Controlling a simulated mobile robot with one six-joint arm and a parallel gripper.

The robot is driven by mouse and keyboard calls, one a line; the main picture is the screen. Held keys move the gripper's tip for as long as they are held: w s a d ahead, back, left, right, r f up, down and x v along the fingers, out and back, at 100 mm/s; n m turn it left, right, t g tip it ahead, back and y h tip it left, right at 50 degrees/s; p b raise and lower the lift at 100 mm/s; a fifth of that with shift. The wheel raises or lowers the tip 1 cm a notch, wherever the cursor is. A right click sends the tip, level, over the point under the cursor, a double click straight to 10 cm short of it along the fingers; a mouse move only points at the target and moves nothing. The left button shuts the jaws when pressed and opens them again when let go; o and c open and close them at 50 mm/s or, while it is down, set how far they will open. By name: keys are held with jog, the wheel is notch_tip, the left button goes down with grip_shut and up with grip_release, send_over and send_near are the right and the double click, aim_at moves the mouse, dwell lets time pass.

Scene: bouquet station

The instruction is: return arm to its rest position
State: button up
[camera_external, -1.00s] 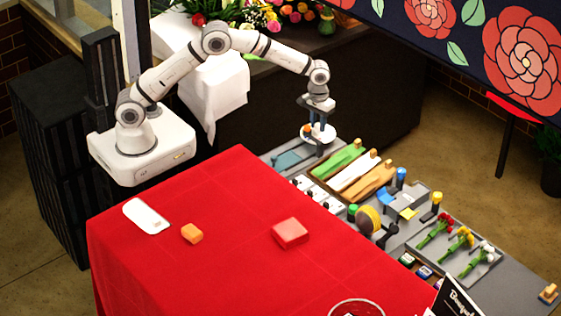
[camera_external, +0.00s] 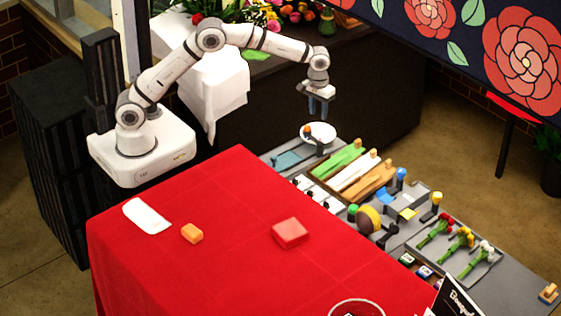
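My gripper (camera_external: 318,104) hangs at the end of the raised arm, pointing down. A small orange-brown piece and a dark upright part show at the dish. The gripper's fingers are small and dark, and I cannot make out the gap between them. I see nothing hanging below the fingers.
The grey work surface (camera_external: 520,292) holds green, white and orange wraps (camera_external: 355,175), tools and a tray of flowers (camera_external: 455,250). The red-covered table (camera_external: 220,265) carries a white object (camera_external: 147,216), an orange block (camera_external: 192,233) and a red block (camera_external: 290,233), with free room between them.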

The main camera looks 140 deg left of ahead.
jog(key=shift+r, duration=1.25)
